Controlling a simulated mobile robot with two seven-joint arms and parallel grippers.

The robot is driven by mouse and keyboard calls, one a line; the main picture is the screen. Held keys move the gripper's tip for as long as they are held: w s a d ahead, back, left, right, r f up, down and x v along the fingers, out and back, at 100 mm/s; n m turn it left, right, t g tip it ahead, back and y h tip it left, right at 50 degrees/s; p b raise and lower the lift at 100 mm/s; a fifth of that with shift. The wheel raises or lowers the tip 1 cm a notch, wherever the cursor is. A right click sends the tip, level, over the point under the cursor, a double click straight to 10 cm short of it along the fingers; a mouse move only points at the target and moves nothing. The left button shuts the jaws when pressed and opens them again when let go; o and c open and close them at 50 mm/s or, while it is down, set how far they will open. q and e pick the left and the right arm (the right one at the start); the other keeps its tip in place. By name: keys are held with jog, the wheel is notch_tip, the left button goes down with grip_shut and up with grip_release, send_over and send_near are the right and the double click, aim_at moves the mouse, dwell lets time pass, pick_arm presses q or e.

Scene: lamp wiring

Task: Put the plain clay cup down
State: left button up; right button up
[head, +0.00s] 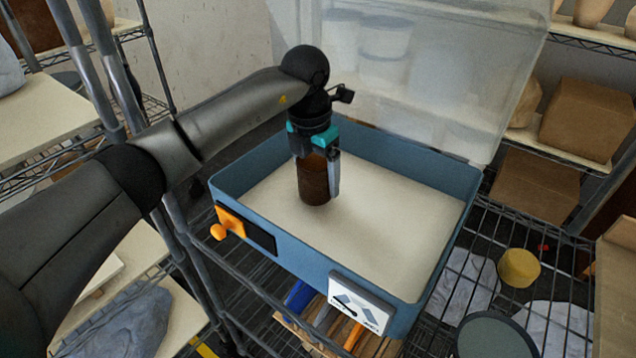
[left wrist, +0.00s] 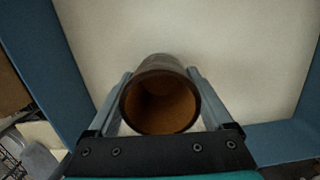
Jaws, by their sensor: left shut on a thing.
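The plain clay cup (head: 313,181) is brown and upright, inside a blue bin with a pale floor (head: 390,235). My left gripper (head: 321,168) comes down from above and is shut on the cup, with a finger along its side. In the left wrist view the cup (left wrist: 160,100) shows its open, empty mouth between the two fingers of the gripper (left wrist: 162,92). The cup's base looks at or close to the bin floor; I cannot tell whether it touches. My right gripper is not in view.
The bin's blue walls (head: 290,255) surround the cup, and its clear lid (head: 430,80) stands open behind. An orange latch (head: 229,222) and a white label plate (head: 361,303) are on the front. The bin floor around the cup is bare. Wire shelves (head: 570,240) stand at the right.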

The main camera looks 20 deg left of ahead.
pick_arm(q)
jog(key=shift+f, duration=0.7)
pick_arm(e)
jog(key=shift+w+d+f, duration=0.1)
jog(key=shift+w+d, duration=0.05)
pick_arm(q)
jog(key=shift+f, duration=0.1)
jog(key=o, duration=1.4)
jog(key=shift+f, duration=0.1)
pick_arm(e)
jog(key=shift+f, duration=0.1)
pick_arm(q)
jog(key=r, duration=0.4)
jog(key=s+r+p, duration=0.1)
jog(key=r, duration=0.3)
jog(key=r+p, duration=0.1)
jog(key=r, duration=0.3)
jog(key=shift+s+a+r, duration=0.15)
jog(key=shift+s+a, duration=0.05)
jog(key=shift+a, duration=0.1)
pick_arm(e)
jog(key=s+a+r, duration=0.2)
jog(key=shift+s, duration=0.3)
